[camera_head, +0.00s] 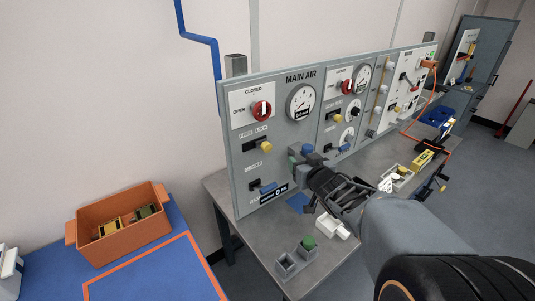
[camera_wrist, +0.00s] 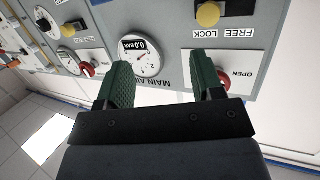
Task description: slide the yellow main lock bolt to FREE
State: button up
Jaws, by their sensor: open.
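The yellow main lock bolt (camera_head: 265,146) sits on the MAIN AIR panel (camera_head: 290,132), below the red valve knob (camera_head: 261,108). It is at the right end of its dark slot. In the wrist view the bolt (camera_wrist: 208,14) shows at the top edge, upside down, beside the LOCK word of its FREE/LOCK label. My gripper (camera_wrist: 160,65) is open and empty, with green fingers in front of the panel. The bolt is beyond the fingers, apart from them. In the head view my gripper (camera_head: 300,159) is in front of the panel's lower right, right of and below the bolt.
The main gauge (camera_head: 301,102) reads 0.0 bar; it also shows between my fingers (camera_wrist: 139,55). A blue-handled slide (camera_head: 268,187) is below the bolt. A second panel with another yellow bolt (camera_head: 334,118) adjoins at right. The bench (camera_head: 232,187) holds small blocks. An orange bin (camera_head: 118,247) stands left.

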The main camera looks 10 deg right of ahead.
aim_at(268, 149)
jog(key=w+a+y, duration=0.2)
jog(key=w, duration=0.2)
jog(key=w+a+f+n+y, duration=0.1)
jog(key=w+a+y, duration=0.1)
jog(key=w+a, duration=0.1)
jog(key=w+a+f+n+t+y+p, duration=0.1)
jog(key=w+a+y, duration=0.1)
jog(key=w, duration=0.3)
jog(key=shift+w+a+y, duration=0.3)
jog(key=shift+w, duration=0.05)
jog(key=shift+c, duration=0.2)
grip_shut()
dwell(0.4)
